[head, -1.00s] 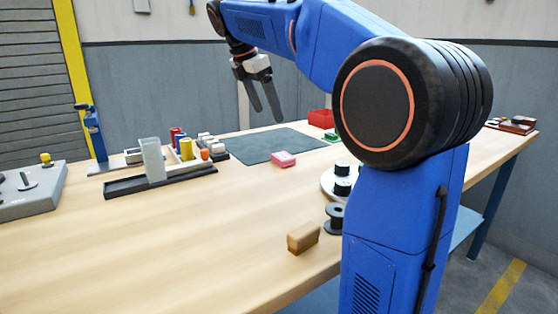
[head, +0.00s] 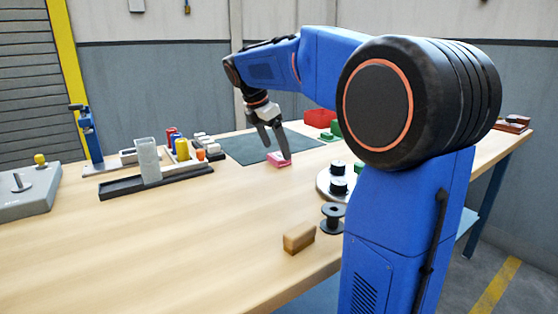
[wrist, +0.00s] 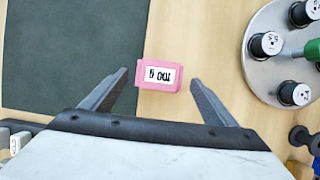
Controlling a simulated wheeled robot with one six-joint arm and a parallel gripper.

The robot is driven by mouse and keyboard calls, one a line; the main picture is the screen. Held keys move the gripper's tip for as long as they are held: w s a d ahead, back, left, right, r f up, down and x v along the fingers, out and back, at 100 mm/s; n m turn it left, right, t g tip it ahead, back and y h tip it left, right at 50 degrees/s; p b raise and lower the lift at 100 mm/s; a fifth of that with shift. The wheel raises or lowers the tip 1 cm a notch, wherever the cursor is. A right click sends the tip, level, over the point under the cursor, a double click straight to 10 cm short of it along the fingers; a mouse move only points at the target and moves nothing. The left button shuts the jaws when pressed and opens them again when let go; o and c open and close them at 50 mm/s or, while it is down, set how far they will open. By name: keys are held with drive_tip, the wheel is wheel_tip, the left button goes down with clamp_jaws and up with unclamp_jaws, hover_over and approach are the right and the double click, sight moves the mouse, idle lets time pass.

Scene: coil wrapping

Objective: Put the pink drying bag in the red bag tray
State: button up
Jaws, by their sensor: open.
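The pink drying bag (head: 279,160) lies on the wooden table by the near edge of the dark mat. In the wrist view the bag (wrist: 147,86) shows a white label reading "100 g" upside down and sits between and just ahead of my fingertips. My gripper (head: 276,158) is open, pointing down over the bag; it also shows in the wrist view (wrist: 160,77). Whether the fingers touch the bag I cannot tell.
The dark mat (head: 245,146) lies flat behind the bag. A round plate with black spools (wrist: 258,75) stands to the right. A wooden block (head: 299,237) and a loose spool (head: 333,218) are nearer. A black rack (head: 128,188) lies left.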

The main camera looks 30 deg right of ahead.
sight(277, 156)
drive_tip(key=shift+x, duration=1.4)
drive_tip(key=c, duration=1.3)
drive_tip(key=shift+r, duration=0.1)
wheel_tip(277, 156, up, 10)
drive_tip(key=shift+f, duration=0.1)
